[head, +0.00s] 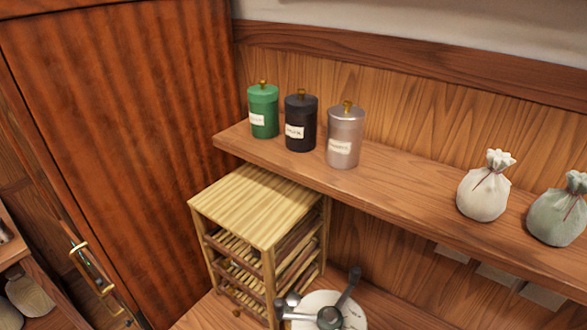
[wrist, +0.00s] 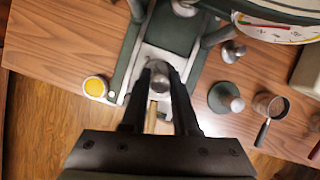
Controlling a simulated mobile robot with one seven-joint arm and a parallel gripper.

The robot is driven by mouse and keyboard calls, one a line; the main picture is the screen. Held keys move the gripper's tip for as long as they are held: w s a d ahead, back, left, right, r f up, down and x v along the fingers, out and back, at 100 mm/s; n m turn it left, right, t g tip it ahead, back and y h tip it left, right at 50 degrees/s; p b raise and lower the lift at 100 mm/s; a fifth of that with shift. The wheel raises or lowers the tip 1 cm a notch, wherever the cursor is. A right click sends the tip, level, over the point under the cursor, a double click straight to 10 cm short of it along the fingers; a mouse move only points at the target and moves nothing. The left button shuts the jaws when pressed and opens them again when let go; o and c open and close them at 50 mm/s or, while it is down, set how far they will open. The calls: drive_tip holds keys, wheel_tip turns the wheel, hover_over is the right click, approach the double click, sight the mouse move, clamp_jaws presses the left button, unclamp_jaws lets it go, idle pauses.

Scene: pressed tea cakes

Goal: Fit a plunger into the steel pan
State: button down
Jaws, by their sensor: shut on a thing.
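In the wrist view my gripper (wrist: 161,76) is shut on a round grey metal knob (wrist: 160,68), which looks like the top of a plunger. The held piece's lower part is hidden by the knob and fingers. It is over a pale grey metal part of a green frame (wrist: 177,30); I cannot tell whether they touch. Another plunger-like piece, a grey-green disc with a knob (wrist: 227,99), stands on the table to the right. Right of it is a small metal pan (wrist: 270,104) with a dark handle. I cannot tell which part is the steel pan.
A dial scale (wrist: 281,24) and metal knob (wrist: 232,51) are at upper right. A yellow-topped round thing (wrist: 95,88) sits left of the frame. The head view shows a shelf (head: 400,184) with canisters (head: 345,137) and cloth sacks (head: 485,190) above a slatted rack (head: 262,205).

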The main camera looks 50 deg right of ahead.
drive_tip(key=shift+f+b, duration=1.6)
drive_tip(key=shift+b, duration=0.1)
drive_tip(key=shift+w+f, duration=0.1)
drive_tip(key=shift+f, duration=0.55)
drive_tip(key=shift+f, duration=0.7)
drive_tip(key=c, duration=0.6)
unclamp_jaws()
drive_tip(key=b+v, duration=0.1)
drive_tip(key=v, duration=1.2)
drive_tip(key=shift+w+d, duration=0.1)
